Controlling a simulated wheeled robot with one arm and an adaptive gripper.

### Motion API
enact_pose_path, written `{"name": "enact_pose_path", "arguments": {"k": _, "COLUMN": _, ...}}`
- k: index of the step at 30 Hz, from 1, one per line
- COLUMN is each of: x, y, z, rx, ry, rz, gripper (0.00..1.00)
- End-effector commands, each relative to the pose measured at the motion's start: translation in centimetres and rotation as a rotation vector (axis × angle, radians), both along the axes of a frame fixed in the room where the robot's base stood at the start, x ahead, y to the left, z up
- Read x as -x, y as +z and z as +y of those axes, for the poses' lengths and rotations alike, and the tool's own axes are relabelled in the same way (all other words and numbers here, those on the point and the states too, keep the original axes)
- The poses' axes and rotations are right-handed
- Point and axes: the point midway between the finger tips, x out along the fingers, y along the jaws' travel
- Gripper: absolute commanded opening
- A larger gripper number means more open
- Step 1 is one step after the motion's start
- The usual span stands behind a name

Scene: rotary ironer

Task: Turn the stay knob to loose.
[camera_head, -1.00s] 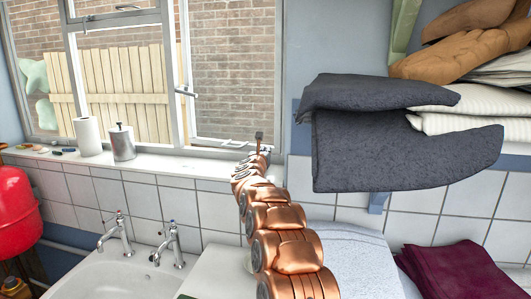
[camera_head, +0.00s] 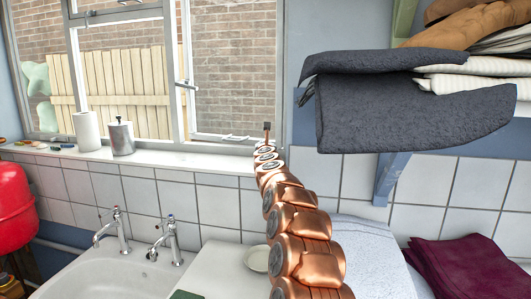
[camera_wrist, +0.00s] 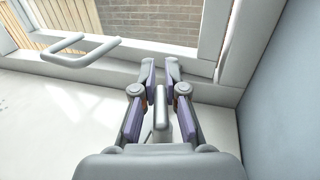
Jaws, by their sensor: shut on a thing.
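The stay knob (camera_wrist: 160,105) is a grey upright piece between my gripper's fingers in the wrist view. My gripper (camera_wrist: 160,72) has its two purple-and-grey fingers on either side of the knob, closed on it. It is above the white sill, by the lower corner of the window frame. In the head view my copper-coloured arm reaches up to this corner, and its far links hide most of the gripper and the knob. Whether the knob is tight or loose cannot be told.
A grey looped handle (camera_wrist: 80,50) stands left of the fingers. The open window (camera_head: 180,75) is beyond the sill. Taps (camera_head: 118,228) and a sink (camera_head: 115,275) are below left. Dark folded cloth (camera_head: 410,105) overhangs a shelf to the right of my arm.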

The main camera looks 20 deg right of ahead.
Motion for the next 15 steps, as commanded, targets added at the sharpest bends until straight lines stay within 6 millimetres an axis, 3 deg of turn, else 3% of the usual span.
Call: {"name": "enact_pose_path", "arguments": {"k": 15, "x": -0.01, "y": 0.03, "z": 0.28, "rx": 0.001, "ry": 0.119, "rz": -0.002, "gripper": 0.0}}
